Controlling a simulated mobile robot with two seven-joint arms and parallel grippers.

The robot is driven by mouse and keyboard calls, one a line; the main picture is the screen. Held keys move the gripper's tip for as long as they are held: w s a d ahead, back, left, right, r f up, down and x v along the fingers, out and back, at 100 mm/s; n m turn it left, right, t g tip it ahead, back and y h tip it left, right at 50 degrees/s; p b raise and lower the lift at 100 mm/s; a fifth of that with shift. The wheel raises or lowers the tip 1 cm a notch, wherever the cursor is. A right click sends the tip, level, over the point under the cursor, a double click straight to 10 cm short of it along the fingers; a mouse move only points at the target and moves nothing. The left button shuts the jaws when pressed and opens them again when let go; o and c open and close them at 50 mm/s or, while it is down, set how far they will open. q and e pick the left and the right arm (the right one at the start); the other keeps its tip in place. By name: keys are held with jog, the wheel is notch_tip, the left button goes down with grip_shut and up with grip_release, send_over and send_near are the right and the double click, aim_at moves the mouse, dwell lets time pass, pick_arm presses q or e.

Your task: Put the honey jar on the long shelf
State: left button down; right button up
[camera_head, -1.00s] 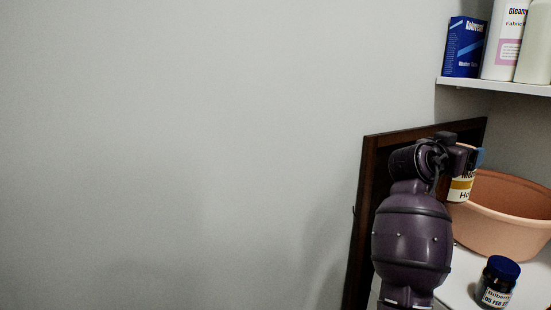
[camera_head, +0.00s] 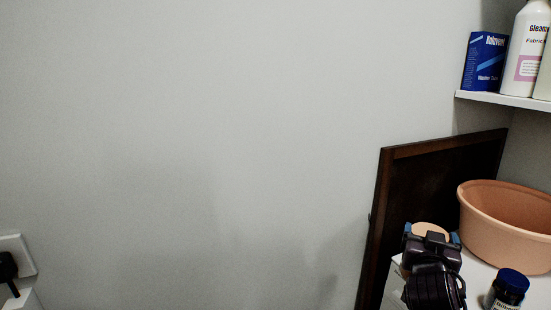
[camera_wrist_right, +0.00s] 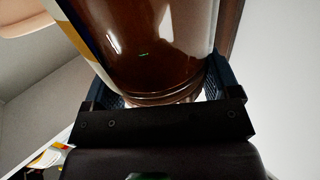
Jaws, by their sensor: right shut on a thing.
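The honey jar is amber-brown glass with a white and yellow label and fills the upper middle of the right wrist view (camera_wrist_right: 150,45). In the head view only its pale peach top (camera_head: 430,229) shows, at lower right. My right gripper (camera_head: 432,240) is shut on the jar, with one blue-tipped finger on each side. The same fingers flank the jar in the right wrist view (camera_wrist_right: 165,85). A white wall shelf (camera_head: 505,99) is at upper right, above and beyond the gripper. My left gripper is not in view.
A blue box (camera_head: 485,62) and white bottles (camera_head: 525,50) stand on the wall shelf. An orange tub (camera_head: 505,235) and a dark jar with a blue lid (camera_head: 510,285) stand on a white surface right of the gripper. A dark wooden panel (camera_head: 440,175) leans behind.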

jog(key=s+a+f+n+t+y+p, duration=0.1)
jog(key=s+a+f+n+y, duration=0.1)
jog(key=s, duration=0.5)
jog(key=s+a+f+n+t+y+p, duration=0.1)
jog(key=s+a+f+n+y, duration=0.2)
jog(key=s+a+f+y, duration=0.2)
jog(key=shift+s+a+f+y, duration=0.15)
jog(key=shift+s+a+y, duration=0.45)
jog(key=shift+s+a, duration=1.35)
jog(key=shift+w+a, duration=0.3)
jog(key=shift+w, duration=0.05)
